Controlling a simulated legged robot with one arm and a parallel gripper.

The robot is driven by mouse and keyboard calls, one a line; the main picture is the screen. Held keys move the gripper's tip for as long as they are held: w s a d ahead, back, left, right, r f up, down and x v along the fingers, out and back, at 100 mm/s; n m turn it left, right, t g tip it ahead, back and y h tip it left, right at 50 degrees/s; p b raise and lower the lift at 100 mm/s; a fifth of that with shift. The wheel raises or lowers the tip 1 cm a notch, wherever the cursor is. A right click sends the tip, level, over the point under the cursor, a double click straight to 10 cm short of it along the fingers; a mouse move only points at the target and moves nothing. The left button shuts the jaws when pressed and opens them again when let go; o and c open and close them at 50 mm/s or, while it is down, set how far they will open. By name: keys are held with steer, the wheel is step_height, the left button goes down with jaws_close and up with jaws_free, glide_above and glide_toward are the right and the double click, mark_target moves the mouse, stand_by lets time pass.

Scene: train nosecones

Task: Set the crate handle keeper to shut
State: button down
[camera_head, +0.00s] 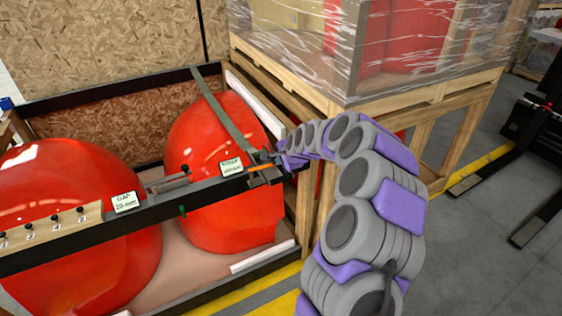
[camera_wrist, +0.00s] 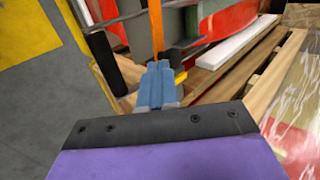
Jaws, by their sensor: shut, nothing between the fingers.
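The crate (camera_head: 225,182) has a dark front rail with small fittings near its right corner. A dark latch-like fitting (camera_head: 262,157) sits there, with an orange strip (camera_head: 264,178) below it; I cannot tell for sure which part is the handle keeper or how it is set. My gripper (camera_head: 282,158) is at that corner, right beside the fitting. In the wrist view its blue fingers (camera_wrist: 161,68) are shut and empty. Their tips are close to the orange strip (camera_wrist: 155,25) and grey plates (camera_wrist: 182,22); contact cannot be told. A small yellow piece (camera_wrist: 181,77) shows just right of the fingertips.
Two big red nosecones (camera_head: 215,130) (camera_head: 75,200) sit in the crate, one under a dark strap (camera_head: 220,115). A plastic-wrapped wooden crate (camera_head: 400,100) stands close behind my arm. A numbered wooden board (camera_head: 50,228) is at left. Open floor (camera_head: 480,235) lies at right.

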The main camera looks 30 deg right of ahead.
steer(key=shift+w+d+p, duration=0.35)
steer(key=shift+w+p, duration=0.45)
steer(key=shift+p, duration=0.85)
